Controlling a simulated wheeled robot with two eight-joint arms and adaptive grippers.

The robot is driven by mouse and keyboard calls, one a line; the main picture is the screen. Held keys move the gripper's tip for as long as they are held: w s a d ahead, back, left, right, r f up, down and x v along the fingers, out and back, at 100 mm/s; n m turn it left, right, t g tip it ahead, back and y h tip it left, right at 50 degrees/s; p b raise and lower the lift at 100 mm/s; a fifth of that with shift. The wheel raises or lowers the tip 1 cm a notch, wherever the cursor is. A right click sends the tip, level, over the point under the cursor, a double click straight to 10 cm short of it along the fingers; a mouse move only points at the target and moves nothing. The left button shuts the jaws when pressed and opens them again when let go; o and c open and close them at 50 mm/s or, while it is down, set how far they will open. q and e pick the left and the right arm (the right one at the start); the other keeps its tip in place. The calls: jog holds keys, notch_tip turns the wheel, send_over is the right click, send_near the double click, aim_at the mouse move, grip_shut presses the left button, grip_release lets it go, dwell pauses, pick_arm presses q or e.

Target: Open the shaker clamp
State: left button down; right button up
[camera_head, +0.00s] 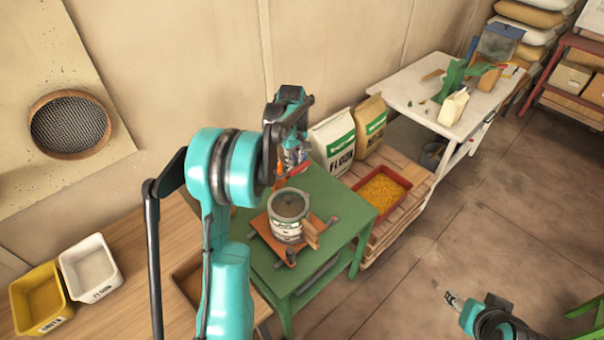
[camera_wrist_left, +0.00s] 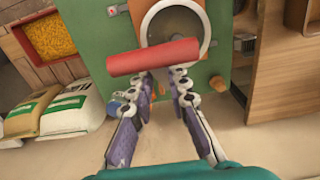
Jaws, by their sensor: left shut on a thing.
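The shaker stands on the green table (camera_head: 338,199). A round metal pot with a pale label (camera_head: 287,229) sits upright on its orange plate (camera_head: 262,222); its rim (camera_wrist_left: 208,40) shows in the left wrist view. The clamp's red handle (camera_wrist_left: 153,57) lies across the left wrist view, in front of the pot; in the head view it shows as a small red piece (camera_head: 297,170) behind the pot. My left gripper (camera_wrist_left: 163,76) is shut on the red handle. My right gripper (camera_head: 451,298) is low at the right, away from the shaker, its jaws unclear.
Flour sacks (camera_head: 334,140) and a red tray of yellow grain (camera_head: 382,189) stand behind and right of the green table. A wooden bench with yellow (camera_head: 40,300) and white (camera_head: 91,268) bins is at the left.

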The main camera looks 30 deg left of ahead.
pick_arm(q)
jog(key=w+a+r+p, duration=0.2)
jog(key=w+a, duration=0.1)
jog(key=a, duration=0.7)
jog(key=shift+w+r, duration=0.15)
jog(key=shift+r, duration=0.25)
jog(key=c, duration=2.3)
grip_release()
jog(key=shift+w+a, duration=0.15)
jog(key=shift+a, duration=0.15)
jog(key=o, duration=0.9)
jog(key=shift+w+a+f, duration=0.1)
jog(key=shift+f, duration=0.15)
jog(key=shift+c, duration=0.2)
notch_tip(320, 180, up, 12)
jog(key=shift+d+r, duration=0.15)
jog(key=shift+d, duration=0.15)
